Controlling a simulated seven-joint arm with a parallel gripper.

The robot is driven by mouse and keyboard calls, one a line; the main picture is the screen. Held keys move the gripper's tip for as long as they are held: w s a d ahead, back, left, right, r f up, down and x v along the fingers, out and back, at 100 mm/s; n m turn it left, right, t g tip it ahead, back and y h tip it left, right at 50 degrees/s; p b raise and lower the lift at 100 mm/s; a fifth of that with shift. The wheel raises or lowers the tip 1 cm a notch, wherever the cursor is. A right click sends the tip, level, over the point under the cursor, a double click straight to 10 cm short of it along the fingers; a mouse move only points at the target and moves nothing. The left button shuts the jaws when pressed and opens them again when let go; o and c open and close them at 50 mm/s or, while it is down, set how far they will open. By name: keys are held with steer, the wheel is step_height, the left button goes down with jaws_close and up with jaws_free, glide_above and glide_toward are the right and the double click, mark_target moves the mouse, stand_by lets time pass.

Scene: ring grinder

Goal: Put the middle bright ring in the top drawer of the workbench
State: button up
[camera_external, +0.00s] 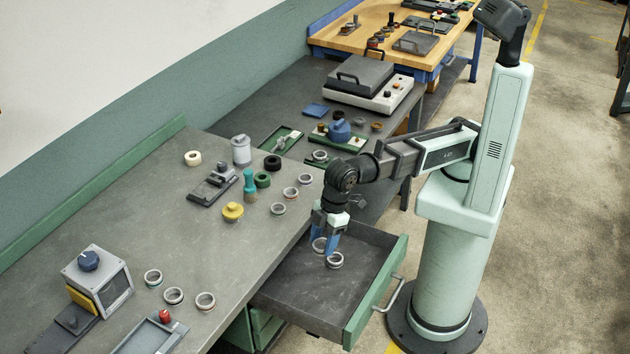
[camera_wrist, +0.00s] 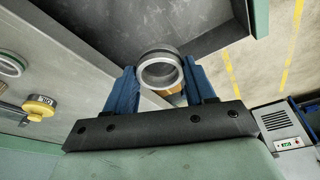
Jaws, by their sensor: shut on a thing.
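My gripper (camera_external: 325,240) points down over the open top drawer (camera_external: 300,292) of the workbench. Its blue fingers are shut on a bright metal ring (camera_external: 319,245). In the wrist view the held ring (camera_wrist: 160,72) sits between the two fingertips, with its round opening towards the camera and a darker band on its side. Another bright ring (camera_external: 335,261) shows just beside the fingertips, over the drawer; whether it touches the drawer floor is hard to tell. The grey drawer floor also shows in the wrist view (camera_wrist: 130,25).
Several rings stand on the grey bench (camera_external: 215,260), some near its front edge (camera_external: 205,301) and some further back (camera_external: 278,209). A yellow-topped knob (camera_external: 232,211) and a green-teal tool (camera_external: 250,186) stand nearby. The drawer's green front (camera_external: 375,290) bounds it on the right; its near part is clear.

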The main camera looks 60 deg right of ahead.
mark_target(320, 294)
step_height(320, 294, down, 18)
steer(key=shift+f, duration=0.25)
stand_by(0.8)
steer(key=shift+f, duration=0.1)
steer(key=o, duration=1.1)
steer(key=v, duration=1.2)
